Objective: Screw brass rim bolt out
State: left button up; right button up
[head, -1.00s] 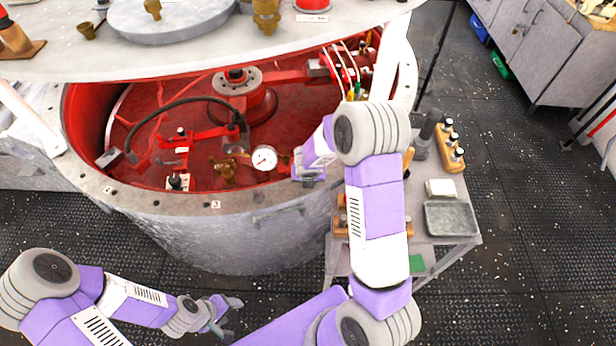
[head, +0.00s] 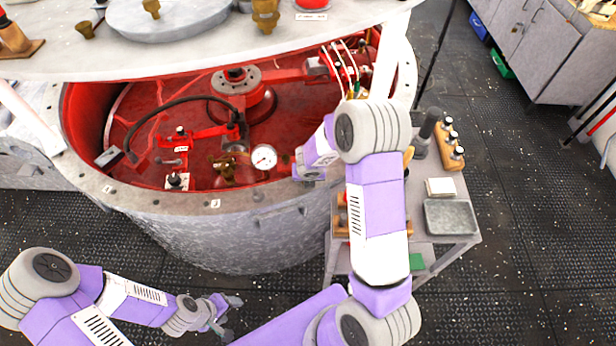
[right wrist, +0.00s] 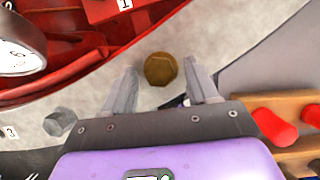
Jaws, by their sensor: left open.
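The brass bolt (right wrist: 160,69) shows its hexagonal head on the pale rim (right wrist: 160,98) in the right wrist view. My right gripper (right wrist: 161,66) is open, with one finger on each side of the bolt head. Gaps show between the head and both fingers. In the head view my right arm hides the bolt and most of that gripper. My left gripper (head: 234,314) is open and empty, low in front of the drum (head: 225,240), away from the rim.
A grey bolt (right wrist: 60,121) sits left of my right gripper. A pressure gauge (head: 264,157) and red machinery (head: 240,95) fill the drum's inside. A side table at right holds a grey tray (head: 450,217) and a wooden rack (head: 449,146). A round plate overhangs the drum.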

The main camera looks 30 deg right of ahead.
jog(key=p+v, duration=0.2)
jog(key=v, duration=0.5)
jog(key=shift+r+p, duration=0.25)
jog(key=shift+p, duration=0.15)
